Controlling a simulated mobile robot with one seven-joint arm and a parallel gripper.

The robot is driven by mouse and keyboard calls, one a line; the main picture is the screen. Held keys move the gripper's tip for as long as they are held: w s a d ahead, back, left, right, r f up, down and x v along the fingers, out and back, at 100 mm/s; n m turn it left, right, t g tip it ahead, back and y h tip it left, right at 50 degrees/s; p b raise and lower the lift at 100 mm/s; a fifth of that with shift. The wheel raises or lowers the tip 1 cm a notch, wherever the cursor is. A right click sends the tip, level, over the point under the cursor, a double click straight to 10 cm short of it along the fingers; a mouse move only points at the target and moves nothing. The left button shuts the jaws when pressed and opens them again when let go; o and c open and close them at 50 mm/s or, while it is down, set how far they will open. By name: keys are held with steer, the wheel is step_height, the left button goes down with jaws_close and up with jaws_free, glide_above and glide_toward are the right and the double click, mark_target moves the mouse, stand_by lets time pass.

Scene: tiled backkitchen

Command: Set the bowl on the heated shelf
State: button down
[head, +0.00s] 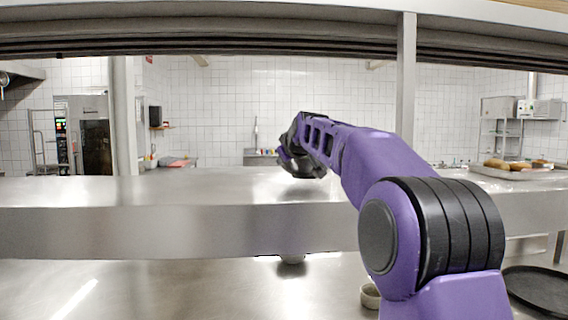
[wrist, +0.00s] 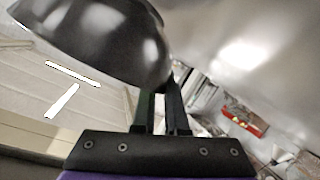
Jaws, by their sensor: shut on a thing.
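A dark, shiny metal bowl (wrist: 95,40) fills the upper left of the wrist view, tilted in that picture. My gripper (wrist: 170,90) is shut on the bowl's edge at its lower right. In the head view my gripper (head: 300,163) is at the far end of my purple arm, over the steel heated shelf (head: 150,232). The bowl is hard to tell from the dark gripper there. A dark reflection or shadow shows on the shelf top beneath it; I cannot tell whether the bowl touches the shelf.
The shelf top left of my gripper is clear. A tray of bread (head: 510,172) stands on its right end. On the counter below are a small cup (head: 370,296), a black round tray (head: 540,288) and a small dark-based object (head: 291,260). A post (head: 406,90) rises behind my arm.

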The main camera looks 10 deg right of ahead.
steer(key=shift+f, duration=0.4)
steer(key=c, duration=1.4)
jaws_free()
steer(key=shift+f, duration=0.3)
steer(key=o, duration=0.5)
steer(key=shift+c, duration=0.2)
steer(key=shift+r, duration=0.25)
steer(key=b+v, duration=0.2)
steer(key=v, duration=1)
steer(key=shift+f, duration=0.15)
